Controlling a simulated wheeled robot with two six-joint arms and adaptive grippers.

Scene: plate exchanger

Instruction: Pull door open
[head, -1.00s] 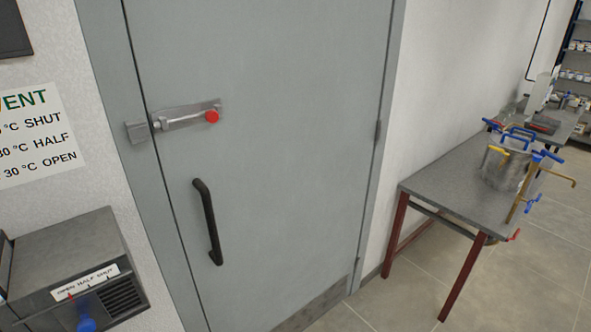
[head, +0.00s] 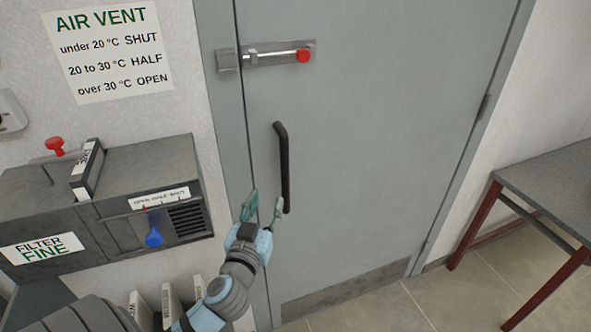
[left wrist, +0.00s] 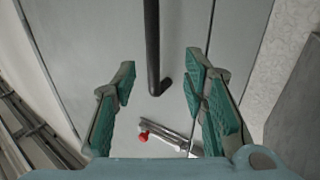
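The grey door (head: 370,150) stands shut in its frame in the head view. Its dark upright bar handle (head: 283,165) is near the door's left edge. A bolt (head: 275,54) with a red knob sits above the handle, beside a keeper on the frame; I cannot tell whether its rod is in the keeper. My left gripper (head: 264,203) is open at the handle's lower end. In the left wrist view the handle (left wrist: 152,45) shows between the spread green fingers, with no visible grip on it. The bolt (left wrist: 165,139) shows there too. My right gripper is not in view.
A dark vent box (head: 110,200) with a blue knob (head: 154,237) and a filter label is on the wall left of the door, close to my left arm. A table (head: 545,190) stands at the right. Bare tiled floor (head: 440,300) shows between door and table.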

